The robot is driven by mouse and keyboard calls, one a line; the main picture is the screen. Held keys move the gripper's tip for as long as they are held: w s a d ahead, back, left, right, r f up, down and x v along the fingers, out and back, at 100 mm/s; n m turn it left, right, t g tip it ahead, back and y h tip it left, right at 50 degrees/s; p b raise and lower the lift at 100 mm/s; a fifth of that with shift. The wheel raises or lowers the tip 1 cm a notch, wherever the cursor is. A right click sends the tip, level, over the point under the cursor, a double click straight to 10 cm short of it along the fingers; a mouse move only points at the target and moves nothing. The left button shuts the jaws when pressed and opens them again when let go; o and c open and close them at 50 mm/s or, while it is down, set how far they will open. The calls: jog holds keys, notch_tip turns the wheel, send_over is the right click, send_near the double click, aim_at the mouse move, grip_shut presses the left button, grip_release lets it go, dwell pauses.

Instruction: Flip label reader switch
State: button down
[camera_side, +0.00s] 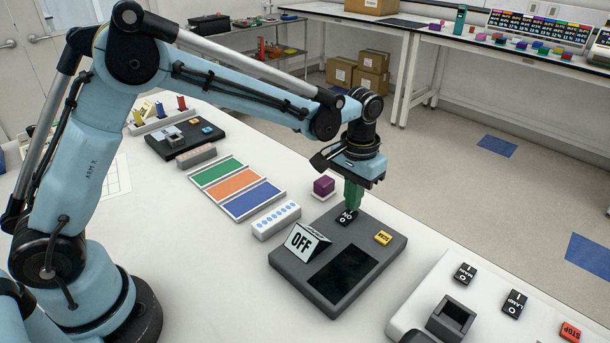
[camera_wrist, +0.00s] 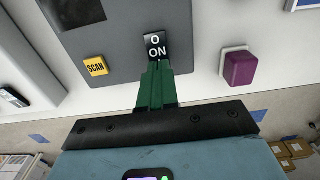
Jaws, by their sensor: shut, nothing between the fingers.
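The label reader (camera_side: 290,272) is a dark grey box on the white bench, with a black screen (camera_side: 343,273), a tilted sign (camera_side: 305,242) reading OFF and a yellow SCAN button (camera_side: 383,237). Its small black rocker switch (camera_side: 345,218), marked O and ON, sits near the back edge. In the wrist view the switch (camera_wrist: 156,47) is just past my green fingertips. My gripper (camera_side: 351,206) points down, shut and empty, with its tips at the switch. I cannot tell whether they touch it. The SCAN button (camera_wrist: 95,67) lies to the left in the wrist view.
A purple cube (camera_side: 324,185) on a white pad stands close behind the reader. A white strip with blue dots (camera_side: 276,220) and coloured mats (camera_side: 238,187) lie to the left. A white unit (camera_side: 470,302) with MAIN and LAMP switches and a red STOP button is at the right.

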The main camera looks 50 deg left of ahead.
jog(key=shift+f, duration=0.7)
dwell(0.3)
jog(key=shift+r, duration=3.55)
jog(key=shift+a+r, duration=0.1)
jog(key=s+a+r+t, duration=0.3)
jog(key=s+a+r, duration=0.25)
jog(key=s, duration=0.25)
jog(key=s+a+f+t, duration=0.2)
jog(key=s+a+t, duration=0.2)
jog(key=s, duration=0.5)
jog(key=shift+a+f, duration=0.35)
jog(key=shift+a, duration=0.3)
